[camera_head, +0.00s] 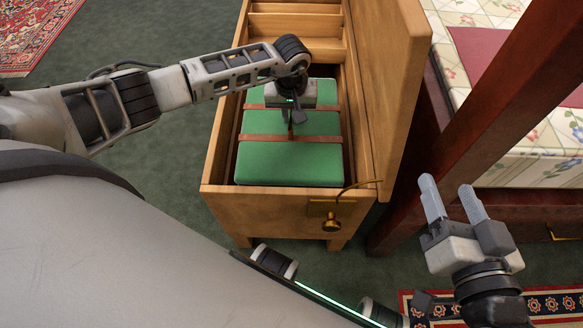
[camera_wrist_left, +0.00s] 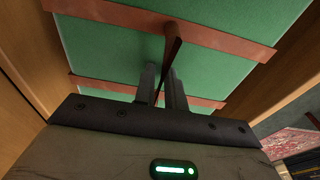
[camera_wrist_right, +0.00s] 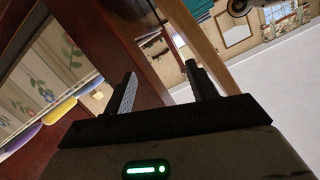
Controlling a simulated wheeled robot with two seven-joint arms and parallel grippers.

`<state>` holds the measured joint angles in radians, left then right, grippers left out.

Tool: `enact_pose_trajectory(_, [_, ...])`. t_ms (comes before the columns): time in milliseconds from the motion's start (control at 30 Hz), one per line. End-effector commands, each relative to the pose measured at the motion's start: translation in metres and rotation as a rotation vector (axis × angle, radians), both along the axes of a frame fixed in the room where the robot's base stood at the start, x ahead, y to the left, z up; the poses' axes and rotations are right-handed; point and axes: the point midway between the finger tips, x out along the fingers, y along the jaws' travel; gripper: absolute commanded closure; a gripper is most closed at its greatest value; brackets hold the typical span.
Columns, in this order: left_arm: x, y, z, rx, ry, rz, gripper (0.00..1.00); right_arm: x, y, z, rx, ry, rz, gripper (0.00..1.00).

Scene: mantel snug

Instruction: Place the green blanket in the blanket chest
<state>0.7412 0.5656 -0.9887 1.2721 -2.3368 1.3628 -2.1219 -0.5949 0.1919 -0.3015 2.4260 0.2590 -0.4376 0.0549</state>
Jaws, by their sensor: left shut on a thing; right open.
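The green blanket (camera_head: 290,163) is a folded block with brown straps. It lies inside the open wooden blanket chest (camera_head: 216,150), within its walls, in the head view. My left gripper (camera_head: 296,117) is above it, shut on the brown strap handle (camera_wrist_left: 173,45) that joins the straps. The blanket's green top (camera_wrist_left: 110,55) fills much of the left wrist view. Whether the blanket rests on the chest floor is hidden. The chest's lid (camera_head: 385,80) stands open on the right. My right gripper (camera_head: 453,200) is open and empty, right of the chest.
A bed with a floral quilt (camera_head: 545,145) and dark red wooden frame (camera_head: 500,110) stands at the right. A brass latch (camera_head: 331,222) is on the chest's near end. Patterned rugs lie at upper left (camera_head: 30,35) and lower right (camera_head: 550,303). Green carpet at left is clear.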

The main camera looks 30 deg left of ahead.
Motion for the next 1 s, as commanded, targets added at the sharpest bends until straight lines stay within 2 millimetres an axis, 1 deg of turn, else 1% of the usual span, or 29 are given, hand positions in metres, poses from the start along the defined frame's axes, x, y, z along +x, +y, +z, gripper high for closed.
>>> enact_pose_trajectory(33, [0.001,0.0,-0.031,-0.001,-0.004,0.0,1.0,0.002,0.004,-0.019,0.032,-0.027,0.014,0.43])
enact_pose_trajectory(100, [0.001,0.0,-0.049,-0.001,-0.004,0.0,1.0,0.003,0.009,-0.022,0.074,-0.053,0.029,0.43])
enact_pose_trajectory(200, [0.002,0.0,-0.069,-0.001,-0.005,0.0,1.0,0.003,0.015,-0.023,0.123,-0.085,0.053,0.43])
enact_pose_trajectory(300, [0.002,0.0,-0.082,-0.001,-0.005,0.0,1.0,0.002,0.019,-0.023,0.158,-0.107,0.07,0.43])
enact_pose_trajectory(433, [0.002,0.0,-0.091,-0.001,-0.005,0.001,1.0,0.002,0.022,-0.021,0.182,-0.129,0.082,0.43])
enact_pose_trajectory(500, [0.001,-0.001,-0.099,-0.002,-0.004,0.001,1.0,0.004,0.022,-0.017,0.176,-0.168,0.085,0.43])
enact_pose_trajectory(567, [0.001,-0.001,-0.109,-0.003,-0.004,0.001,1.0,0.008,0.021,-0.011,0.161,-0.228,0.084,0.43])
enact_pose_trajectory(700, [0.001,-0.001,-0.133,-0.002,-0.002,0.002,1.0,0.014,0.018,0.009,0.108,-0.398,0.08,0.43])
enact_pose_trajectory(800, [0.001,-0.001,-0.144,-0.003,-0.004,0.001,1.0,0.016,0.017,0.02,0.079,-0.488,0.078,0.43])
enact_pose_trajectory(933, [0.001,-0.001,-0.153,-0.002,-0.003,0.001,1.0,0.016,0.016,0.03,0.057,-0.564,0.077,0.43])
enact_pose_trajectory(1000, [0.001,-0.001,-0.163,-0.002,-0.002,0.001,1.0,0.015,0.016,0.036,0.038,-0.628,0.078,0.43])
